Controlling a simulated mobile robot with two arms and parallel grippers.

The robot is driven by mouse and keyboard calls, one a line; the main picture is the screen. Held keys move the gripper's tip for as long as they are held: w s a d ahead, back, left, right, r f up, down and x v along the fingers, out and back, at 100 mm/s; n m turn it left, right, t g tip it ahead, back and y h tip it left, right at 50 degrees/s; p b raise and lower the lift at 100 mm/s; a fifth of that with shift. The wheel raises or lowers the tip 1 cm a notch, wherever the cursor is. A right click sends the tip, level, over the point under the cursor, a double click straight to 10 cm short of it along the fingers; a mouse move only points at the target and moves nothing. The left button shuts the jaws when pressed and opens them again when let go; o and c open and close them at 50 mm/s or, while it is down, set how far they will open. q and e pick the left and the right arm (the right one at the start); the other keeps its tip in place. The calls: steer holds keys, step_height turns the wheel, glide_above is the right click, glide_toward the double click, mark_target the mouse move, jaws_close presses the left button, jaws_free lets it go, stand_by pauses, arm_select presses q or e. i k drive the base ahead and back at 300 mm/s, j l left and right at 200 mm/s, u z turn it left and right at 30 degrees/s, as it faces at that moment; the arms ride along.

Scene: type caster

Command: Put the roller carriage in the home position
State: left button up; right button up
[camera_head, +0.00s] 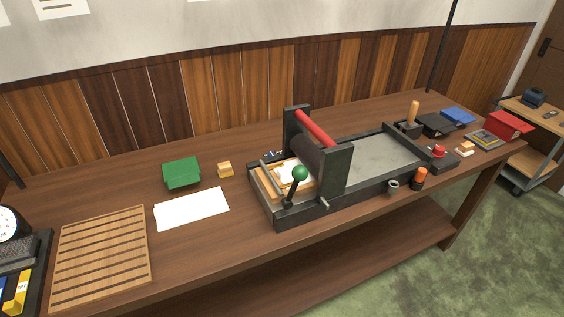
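The roller carriage (336,172) is a dark frame with two upright side plates. A red bar (315,129) joins the plates at the top, with a dark roller (307,156) below it. The carriage straddles the press bed (378,158) toward its left end. A lever with a green ball knob (300,173) stands in front of it at the near left corner. A wooden frame with white paper (270,186) lies on the bed left of the carriage and is partly hidden by the carriage and knob. Neither gripper is in view.
A slatted wooden rack (101,258), white sheet (191,208), green box (181,173) and small wooden block (225,169) lie left of the press. An orange-capped bottle (418,179) and small cup (393,186) stand in front. Red box (509,124) and blue item (457,116) lie right.

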mark_target(330, 167)
steer(key=l+u, duration=0.15)
steer(key=l, duration=0.25)
steer(key=k+l+u, duration=0.2)
steer(key=l, duration=0.2)
steer(key=l+u, duration=0.15)
steer(key=l, duration=0.3)
steer(key=k+l+u, duration=0.15)
steer(key=l, duration=0.2)
steer(key=k+l+u, duration=0.2)
steer(key=l, duration=0.15)
steer(key=k+l+u, duration=0.15)
steer(key=l, duration=0.2)
